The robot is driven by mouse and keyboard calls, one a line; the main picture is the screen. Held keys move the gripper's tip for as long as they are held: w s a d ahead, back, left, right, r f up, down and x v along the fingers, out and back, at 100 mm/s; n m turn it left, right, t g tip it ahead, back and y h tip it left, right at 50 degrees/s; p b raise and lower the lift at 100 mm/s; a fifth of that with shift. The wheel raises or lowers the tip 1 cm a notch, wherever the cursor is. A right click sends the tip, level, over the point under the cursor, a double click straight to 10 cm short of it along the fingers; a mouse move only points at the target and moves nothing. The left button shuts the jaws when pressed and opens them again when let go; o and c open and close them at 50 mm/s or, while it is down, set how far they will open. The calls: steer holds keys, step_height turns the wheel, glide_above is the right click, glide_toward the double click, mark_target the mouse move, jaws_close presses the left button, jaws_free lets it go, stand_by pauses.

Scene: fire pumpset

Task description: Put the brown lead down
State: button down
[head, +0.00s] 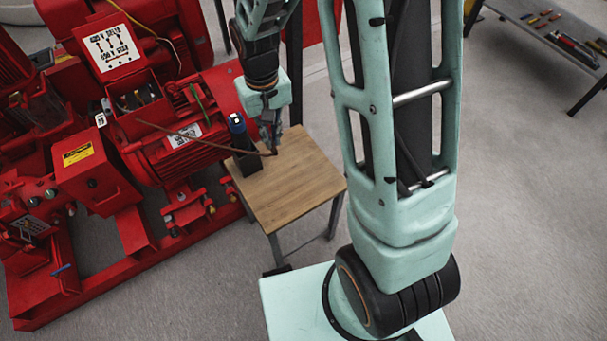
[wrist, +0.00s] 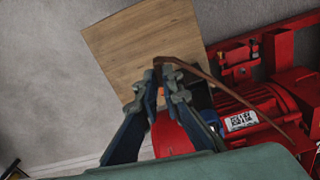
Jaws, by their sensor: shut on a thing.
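The brown lead (head: 205,143) runs from the open terminal box on the red motor, across the motor, to above the small wooden table. My gripper (head: 272,145) is shut on the lead near its free end, over the table. In the wrist view my gripper's fingertips (wrist: 167,78) close around the brown lead (wrist: 203,73), which bends off to the right over the motor. The wooden table (head: 300,182) has clear room on its top at the front and right. I cannot tell whether the lead's end touches the table top.
A black device with a blue top (head: 238,130) stands on the table's left edge, close to my gripper. The red pumpset motor (head: 175,150) stands directly left of the table. A bench with tools (head: 560,35) is far at the upper right.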

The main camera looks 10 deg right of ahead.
steer(key=s+a+f+n, duration=0.1)
steer(key=s+a+f, duration=0.25)
steer(key=f, duration=0.35)
steer(key=b, duration=0.4)
glide_above(305, 177)
steer(key=shift+a+f, duration=0.1)
steer(key=shift+f, duration=6.2)
steer(key=shift+f, duration=0.1)
steer(key=shift+f, duration=0.15)
steer(key=c, duration=2.1)
jaws_free()
steer(key=shift+r, duration=0.2)
step_height(305, 177, up, 12)
steer(key=p, duration=0.2)
steer(key=shift+p, duration=0.3)
